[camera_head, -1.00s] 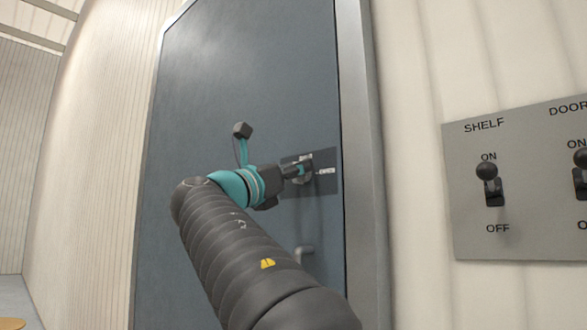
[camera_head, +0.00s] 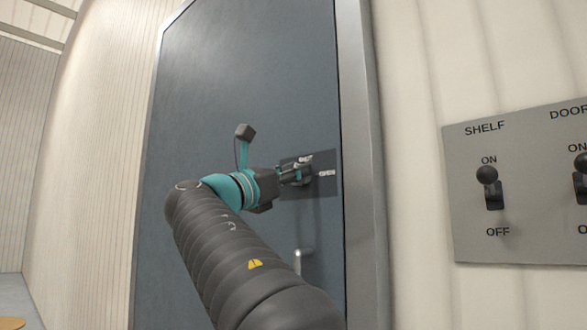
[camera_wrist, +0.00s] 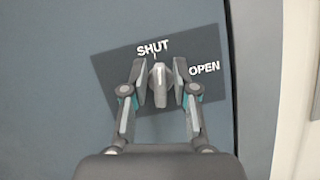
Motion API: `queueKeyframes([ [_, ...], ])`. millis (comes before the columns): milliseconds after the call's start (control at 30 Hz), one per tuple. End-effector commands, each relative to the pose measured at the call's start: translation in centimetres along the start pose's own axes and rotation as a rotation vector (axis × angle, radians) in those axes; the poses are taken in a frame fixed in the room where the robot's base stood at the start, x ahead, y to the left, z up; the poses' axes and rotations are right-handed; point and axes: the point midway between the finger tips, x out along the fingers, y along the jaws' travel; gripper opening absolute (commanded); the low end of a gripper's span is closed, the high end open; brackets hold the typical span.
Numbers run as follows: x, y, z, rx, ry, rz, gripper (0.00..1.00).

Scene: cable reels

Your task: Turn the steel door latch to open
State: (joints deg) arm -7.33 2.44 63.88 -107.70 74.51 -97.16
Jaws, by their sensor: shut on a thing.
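The steel latch (camera_wrist: 160,85) is a grey knob on a dark plate (camera_wrist: 110,72) fixed to the door. In the wrist view its narrow end points up at the tick under the SHUT label (camera_wrist: 153,48); the OPEN label (camera_wrist: 204,69) is to its right. My gripper (camera_wrist: 160,84) has one finger on each side of the latch and is shut on it. In the head view my gripper (camera_head: 300,173) is at the plate (camera_head: 328,187), with the latch largely hidden by the fingers.
The tall blue-grey door (camera_head: 260,80) is closed in its light metal frame (camera_head: 362,150). A door handle (camera_head: 299,258) is below the plate. A grey switch panel (camera_head: 520,210) with SHELF and DOOR switches is on the wall to the right.

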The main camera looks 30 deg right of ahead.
Motion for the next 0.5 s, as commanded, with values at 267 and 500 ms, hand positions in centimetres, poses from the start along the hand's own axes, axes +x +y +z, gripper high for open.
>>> queueKeyframes([
  [267,0.05,-0.01,0.12,0.236,0.001,-0.099,0.00],
  [500,0.02,-0.17,-0.04,0.448,0.002,-0.188,0.00],
])
